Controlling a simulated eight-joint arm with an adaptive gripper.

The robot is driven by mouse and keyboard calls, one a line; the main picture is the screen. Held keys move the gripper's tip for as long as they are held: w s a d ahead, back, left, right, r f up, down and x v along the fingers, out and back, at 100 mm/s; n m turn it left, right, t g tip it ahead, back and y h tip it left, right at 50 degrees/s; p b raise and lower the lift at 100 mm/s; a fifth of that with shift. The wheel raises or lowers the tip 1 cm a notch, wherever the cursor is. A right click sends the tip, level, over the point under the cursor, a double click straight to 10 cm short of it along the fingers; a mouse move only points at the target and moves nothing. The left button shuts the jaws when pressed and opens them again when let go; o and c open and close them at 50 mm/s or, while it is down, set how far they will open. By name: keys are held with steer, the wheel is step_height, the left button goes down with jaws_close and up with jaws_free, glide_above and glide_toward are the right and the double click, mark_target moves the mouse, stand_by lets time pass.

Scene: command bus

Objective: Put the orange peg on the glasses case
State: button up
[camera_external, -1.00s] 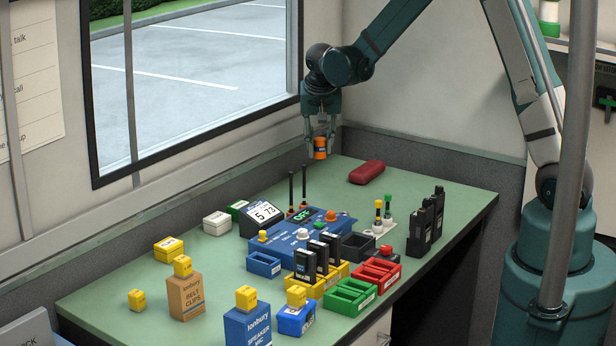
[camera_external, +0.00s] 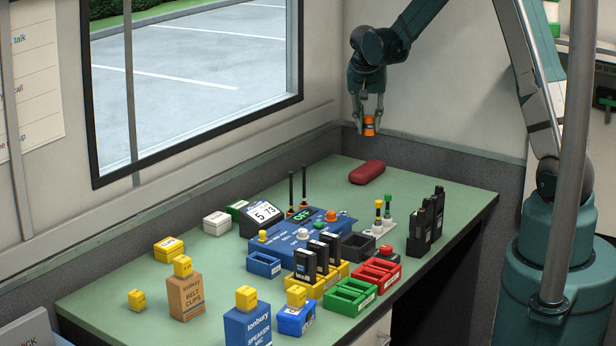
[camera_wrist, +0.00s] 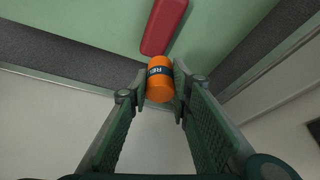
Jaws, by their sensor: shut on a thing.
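The orange peg (camera_external: 369,125) is a short cylinder with a dark label band. My gripper (camera_external: 369,122) is shut on it and holds it in the air above the back of the table. In the wrist view the peg (camera_wrist: 159,80) sits between the two fingertips (camera_wrist: 159,88), its label facing the camera. The glasses case (camera_external: 367,172) is dark red and rounded, and lies on the green table below the peg, apart from it. It also shows in the wrist view (camera_wrist: 165,24), beyond the peg. Nothing lies on top of the case.
A blue console (camera_external: 285,235) with two antennas stands left of the case on the green table (camera_external: 215,280). Several black radios (camera_external: 425,222) and a small stand with yellow and green tops (camera_external: 382,212) are in front. The table around the case is clear; walls rise behind.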

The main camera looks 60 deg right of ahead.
glide_toward(368, 164)
steer(key=shift+w+d+f+b, duration=0.2)
steer(key=shift+d+f+b, duration=0.15)
steer(key=shift+d+f, duration=0.3)
stand_by(0.3)
steer(key=shift+f, duration=1.75)
steer(key=shift+f+b, duration=0.2)
steer(key=shift+b, duration=0.15)
steer(key=o, duration=0.9)
steer(key=shift+r, duration=0.15)
steer(key=shift+p+v, duration=0.75)
steer(key=shift+v, duration=5.3)
